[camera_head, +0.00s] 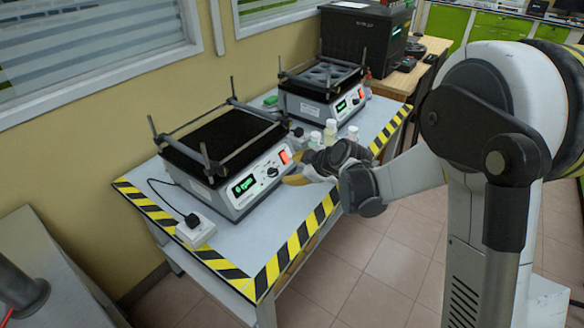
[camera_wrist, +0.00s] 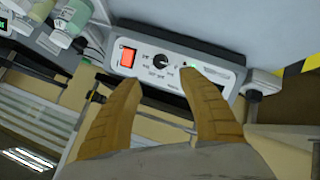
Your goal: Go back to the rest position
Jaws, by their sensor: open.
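My gripper (camera_head: 294,180) is at the front right corner of the nearer shaker (camera_head: 228,140), close to its front panel, in the head view. In the wrist view my gripper (camera_wrist: 160,78) shows two tan fingers spread apart with nothing between them. Its fingertips appear in front of the shaker's panel (camera_wrist: 176,70), which has a red switch (camera_wrist: 127,57), a black knob and a green light. I cannot tell whether a fingertip touches the panel. In the head view this panel has a lit red switch (camera_head: 284,157) and a green display (camera_head: 244,185).
A second shaker (camera_head: 320,88) stands farther back on the striped-edge table (camera_head: 262,232). Several small bottles (camera_head: 330,132) stand beside my wrist and show at the upper left of the wrist view (camera_wrist: 73,17). A power socket (camera_head: 196,230) sits front left. Open floor (camera_head: 385,250) lies right.

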